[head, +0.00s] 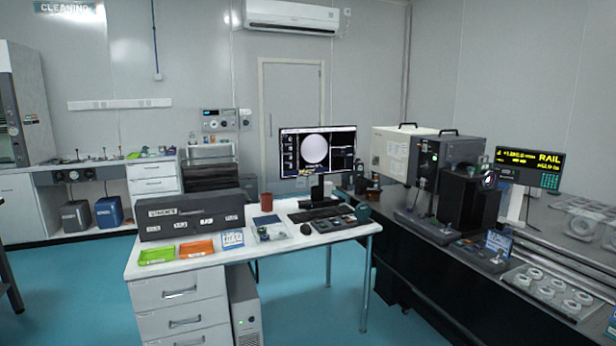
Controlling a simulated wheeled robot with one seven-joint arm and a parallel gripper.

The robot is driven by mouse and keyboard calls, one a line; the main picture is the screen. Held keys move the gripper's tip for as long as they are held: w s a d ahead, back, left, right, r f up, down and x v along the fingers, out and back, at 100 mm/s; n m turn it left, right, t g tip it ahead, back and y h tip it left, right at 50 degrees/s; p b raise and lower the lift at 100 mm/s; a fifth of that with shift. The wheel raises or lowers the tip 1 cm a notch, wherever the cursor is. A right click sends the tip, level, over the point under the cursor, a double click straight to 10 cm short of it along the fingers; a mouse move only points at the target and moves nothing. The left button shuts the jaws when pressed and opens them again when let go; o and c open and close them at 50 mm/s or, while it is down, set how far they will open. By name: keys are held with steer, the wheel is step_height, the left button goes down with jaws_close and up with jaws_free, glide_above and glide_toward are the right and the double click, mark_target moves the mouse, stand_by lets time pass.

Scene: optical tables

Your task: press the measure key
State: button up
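No key can be read as the measure key at this size. A dark control panel with small keys (335,221) lies on the white desk, in front of the black keyboard (314,213). Another dark key panel (478,253) lies on the dark optical table, below the large instrument. A RAIL readout (529,160) with yellow digits and a small green keypad (550,181) stands at the right. A monitor (317,150) on the desk shows a bright round disc. My gripper is not in view.
The white desk (272,243) carries a long dark case (190,215), a green tray (157,255), an orange tray (196,248) and a red mug (266,201). The large grey instrument (403,153) stands on the optical table. Blue floor (95,300) is clear at left.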

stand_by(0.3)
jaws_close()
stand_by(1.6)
